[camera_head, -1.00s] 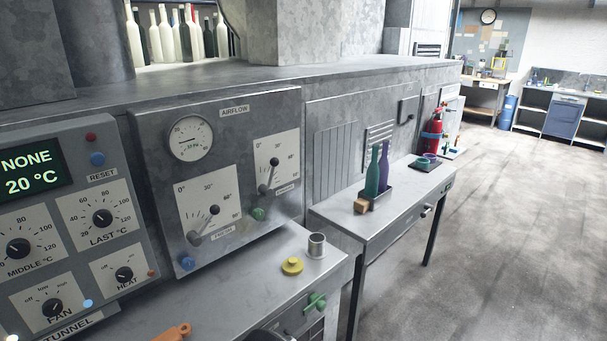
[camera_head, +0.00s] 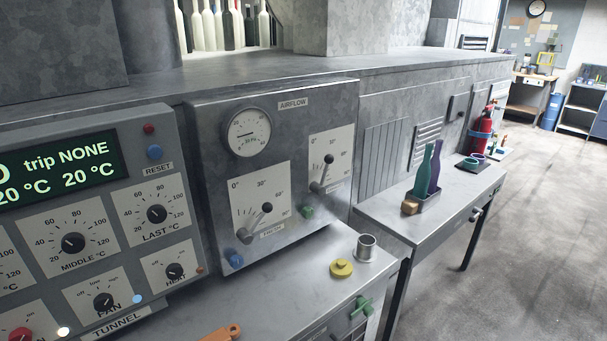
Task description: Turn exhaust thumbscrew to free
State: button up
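The grey AIRFLOW panel (camera_head: 215,130) stands at the middle left with a round gauge (camera_head: 246,131) and two lever scales. The right scale (camera_head: 331,155) has a dark-knobbed lever (camera_head: 323,174); the small label beside it is too blurred to read. A green thumbscrew (camera_head: 307,212) sits below that lever. The left scale has its own lever (camera_head: 258,222), and a blue thumbscrew (camera_head: 236,261) is below it. Whether either thumbscrew is tight or loose cannot be told. My gripper is not in view.
A control box (camera_head: 110,192) with dials is at left. The metal bench below holds a yellow knob (camera_head: 341,268), a metal cup (camera_head: 366,248) and an orange object (camera_head: 221,332). A green wing handle (camera_head: 361,307) protrudes from its front. Open floor (camera_head: 545,230) lies right.

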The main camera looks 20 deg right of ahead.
aim_at(309, 212)
jog(key=i+u, duration=0.2)
jog(key=u, duration=0.15)
jog(key=i+u, duration=0.3)
jog(key=i+l+u, duration=0.1)
jog(key=u, duration=0.25)
